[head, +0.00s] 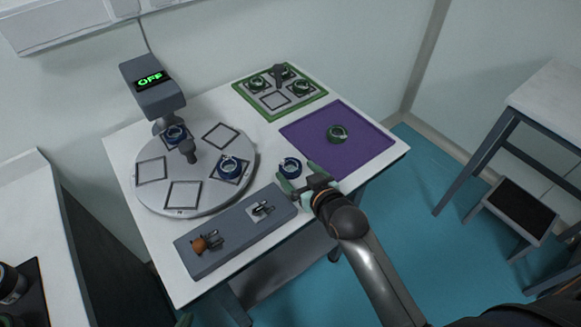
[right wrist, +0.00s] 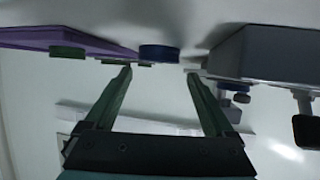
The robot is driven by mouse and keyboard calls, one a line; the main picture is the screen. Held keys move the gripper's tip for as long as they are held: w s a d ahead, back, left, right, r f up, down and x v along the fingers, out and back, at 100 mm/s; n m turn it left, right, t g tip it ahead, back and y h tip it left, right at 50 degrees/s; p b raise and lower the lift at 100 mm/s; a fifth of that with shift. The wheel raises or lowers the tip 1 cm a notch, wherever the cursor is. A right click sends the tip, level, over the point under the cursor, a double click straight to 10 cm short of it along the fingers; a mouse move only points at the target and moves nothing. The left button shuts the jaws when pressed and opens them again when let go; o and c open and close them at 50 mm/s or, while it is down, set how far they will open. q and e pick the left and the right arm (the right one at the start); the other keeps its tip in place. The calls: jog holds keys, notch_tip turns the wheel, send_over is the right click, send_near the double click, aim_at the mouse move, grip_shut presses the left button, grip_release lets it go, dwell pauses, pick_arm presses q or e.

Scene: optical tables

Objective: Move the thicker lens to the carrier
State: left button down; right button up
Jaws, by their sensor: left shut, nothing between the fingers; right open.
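A loose blue-rimmed round lens (head: 290,167) lies on the white table, between the turntable and the purple mat. My right gripper (head: 298,177) is open just in front of it; in the right wrist view the blue rim (right wrist: 159,53) shows beyond and between the two fingertips, not gripped. A green-rimmed lens (head: 337,133) lies on the purple mat (head: 370,155). I cannot tell which lens is thicker, nor which thing is the carrier. A green-edged tray (head: 274,101) has framed squares holding green-rimmed lenses.
A round grey turntable (head: 208,193) carries framed squares, two blue-rimmed lenses (head: 230,167) and a dark knob. A device with a green "OFF" display (head: 150,79) stands behind it. A grey control box (head: 225,239) with switches lies along the front, beside my right gripper.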

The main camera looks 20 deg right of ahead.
aim_at(291, 166)
jog(key=shift+f+x, duration=0.15)
jog(key=shift+x, duration=1)
jog(key=shift+f+x, duration=0.15)
jog(key=shift+x, duration=0.95)
jog(key=shift+s+d, duration=0.1)
jog(key=shift+d, duration=0.05)
jog(key=shift+c, duration=0.2)
jog(key=c, duration=1.3)
jog(key=shift+r, duration=0.1)
